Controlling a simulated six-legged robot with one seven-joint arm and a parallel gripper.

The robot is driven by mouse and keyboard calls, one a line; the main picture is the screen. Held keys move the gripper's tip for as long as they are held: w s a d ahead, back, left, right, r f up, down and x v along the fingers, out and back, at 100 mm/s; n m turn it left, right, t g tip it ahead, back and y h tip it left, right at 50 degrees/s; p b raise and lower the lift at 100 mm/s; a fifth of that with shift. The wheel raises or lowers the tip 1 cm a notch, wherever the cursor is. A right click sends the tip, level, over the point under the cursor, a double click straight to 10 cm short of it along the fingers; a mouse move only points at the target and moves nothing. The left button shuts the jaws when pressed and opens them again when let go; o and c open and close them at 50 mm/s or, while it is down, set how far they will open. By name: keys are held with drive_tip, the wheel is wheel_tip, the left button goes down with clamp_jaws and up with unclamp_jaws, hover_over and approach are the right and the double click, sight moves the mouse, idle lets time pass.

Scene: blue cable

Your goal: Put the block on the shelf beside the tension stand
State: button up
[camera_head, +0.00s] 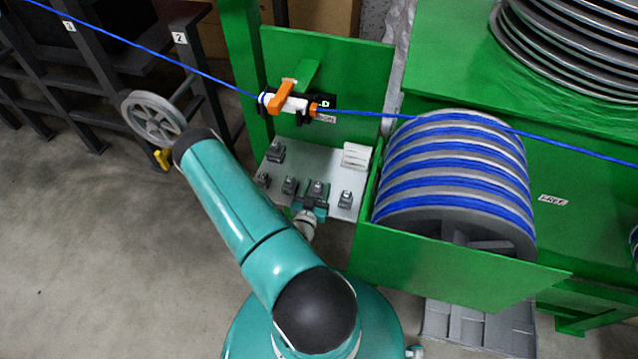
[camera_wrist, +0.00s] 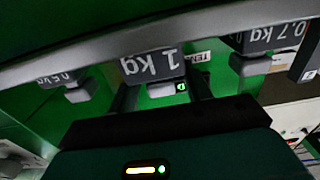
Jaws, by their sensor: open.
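A grey block marked "1 kg" (camera_wrist: 152,66) is centred in the wrist view, its label upside down. It appears as a small grey block (camera_head: 318,188) on the pale shelf (camera_head: 330,168) in the head view. My gripper (camera_head: 313,204) is at the shelf's front edge, just in front of this block. In the wrist view the dark fingers of my gripper (camera_wrist: 162,92) are apart, one on each side of the block's small lower part. Contact cannot be told. The green tension stand (camera_head: 345,75) rises behind the shelf, with an orange-and-white cable fitting (camera_head: 288,100).
Blocks marked 0.5 kg (camera_wrist: 72,80) and 0.7 kg (camera_wrist: 270,40) flank the 1 kg block. A white ribbed piece (camera_head: 356,156) sits at the shelf's back right. A blue cable (camera_head: 150,47) crosses above. A cable drum (camera_head: 455,180) stands right of the shelf.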

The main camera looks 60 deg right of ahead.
drive_tip(key=s+a, duration=0.2)
drive_tip(key=a, duration=0.8)
drive_tip(key=w+a+r+m+t+y, duration=0.1)
drive_tip(key=w+r+y, duration=0.2)
drive_tip(key=w, duration=0.7)
drive_tip(key=w+a+r+t+y, duration=0.1)
drive_tip(key=w+a+r+y, duration=0.2)
drive_tip(key=w, duration=0.7)
drive_tip(key=w+a+r+n+t+y, duration=0.35)
drive_tip(key=w+a+r+y, duration=0.35)
drive_tip(key=w+a+r, duration=0.45)
drive_tip(key=s+a+r+n+y, duration=0.2)
drive_tip(key=s+a+r+n, duration=0.15)
drive_tip(key=a+r, duration=0.4)
drive_tip(key=s+a+r+n+y, duration=0.2)
drive_tip(key=a+r+n+y, duration=0.15)
drive_tip(key=r, duration=0.75)
drive_tip(key=s+a+r+n+g, duration=0.1)
drive_tip(key=s+a+r+n, duration=0.1)
drive_tip(key=s, duration=0.6)
drive_tip(key=s+a+r+n+g, duration=0.1)
drive_tip(key=s+a+r+n, duration=0.1)
drive_tip(key=s+r+n, duration=0.2)
drive_tip(key=s+r, duration=0.3)
drive_tip(key=s, duration=0.1)
drive_tip(key=shift+s+r+n+g+h, duration=0.2)
drive_tip(key=shift+s+n+g+h, duration=0.05)
drive_tip(key=shift+n+g+h, duration=0.1)
drive_tip(key=shift+s+a, duration=0.1)
